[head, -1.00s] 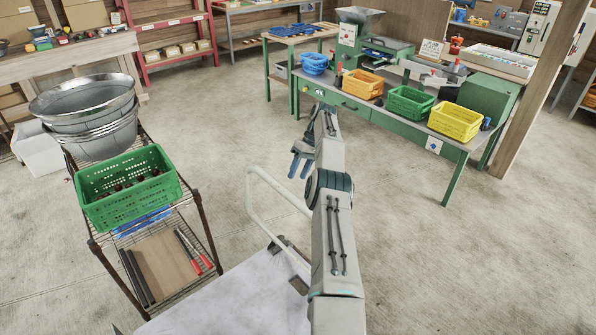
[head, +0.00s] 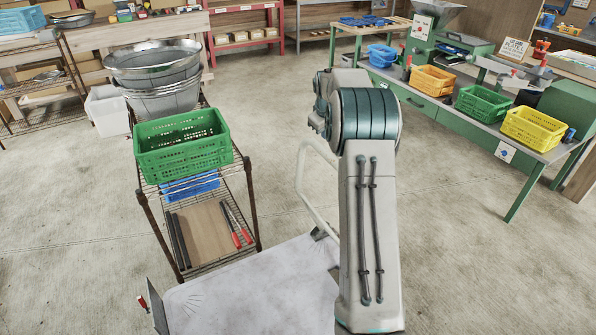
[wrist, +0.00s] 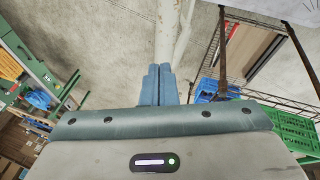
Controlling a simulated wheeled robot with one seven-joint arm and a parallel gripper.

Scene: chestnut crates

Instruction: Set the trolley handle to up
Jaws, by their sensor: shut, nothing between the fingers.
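The trolley handle (head: 302,190) is a cream-white tube loop. In the head view it rises from the far end of the pale flat trolley deck (head: 250,290), and my arm hides its right part. In the wrist view a white tube of the handle (wrist: 168,30) runs away just beyond my fingertips. My gripper (wrist: 158,72) has its blue fingers shut together with nothing between them. The fingertips lie close to the tube; I cannot tell whether they touch it. In the head view the fingers are hidden behind my arm.
A wire rack (head: 255,205) stands close left of the trolley, with a green crate (head: 185,160), metal tubs (head: 160,95) and red-handled loppers (head: 236,225). A green workbench (head: 440,115) with crates is at the right. Concrete floor between is clear.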

